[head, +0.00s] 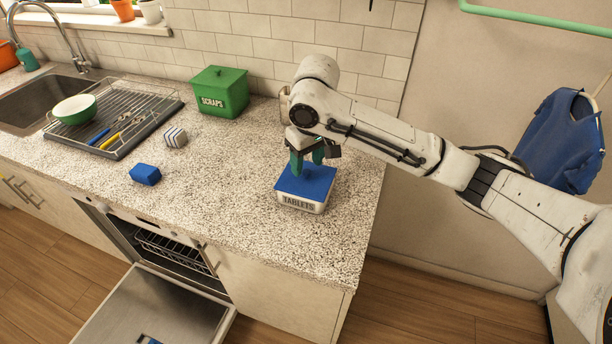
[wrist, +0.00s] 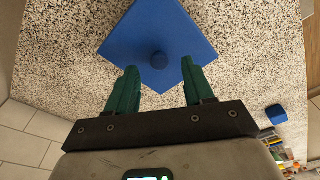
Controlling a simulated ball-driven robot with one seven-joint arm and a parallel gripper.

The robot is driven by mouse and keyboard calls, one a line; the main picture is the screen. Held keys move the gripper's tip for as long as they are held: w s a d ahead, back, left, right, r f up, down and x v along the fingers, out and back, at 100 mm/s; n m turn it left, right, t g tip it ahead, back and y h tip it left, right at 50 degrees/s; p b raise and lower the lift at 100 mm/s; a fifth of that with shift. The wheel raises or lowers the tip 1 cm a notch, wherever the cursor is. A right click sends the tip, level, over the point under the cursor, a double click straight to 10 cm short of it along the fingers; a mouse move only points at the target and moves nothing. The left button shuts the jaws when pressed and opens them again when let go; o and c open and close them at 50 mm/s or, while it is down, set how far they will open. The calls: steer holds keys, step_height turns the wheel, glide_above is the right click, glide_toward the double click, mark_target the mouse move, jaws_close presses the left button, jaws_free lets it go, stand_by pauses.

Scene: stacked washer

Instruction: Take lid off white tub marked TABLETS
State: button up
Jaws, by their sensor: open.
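The white tub marked TABLETS (head: 299,204) stands upright on the speckled counter near its right end. A flat blue lid (head: 314,179) sits on top of it. In the wrist view the lid (wrist: 171,28) is a blue square with a small round knob (wrist: 159,60) in its middle. My gripper (head: 305,165) is above the lid, pointing down. In the wrist view its two green fingers (wrist: 159,78) are spread apart and empty, with their tips over the lid's near corner. The knob is just beyond the tips, not between them. Whether the fingers touch the lid I cannot tell.
A green SCRAPS bin (head: 220,92) stands against the tiled wall. A blue block (head: 145,174) and a striped block (head: 175,137) lie left on the counter. A drying rack (head: 115,117) holds a green bowl (head: 74,109).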

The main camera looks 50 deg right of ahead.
mark_target(306, 175)
steer(key=shift+w+f, duration=0.1)
steer(key=shift+f, duration=1.2)
steer(key=shift+c, duration=0.3)
jaws_close()
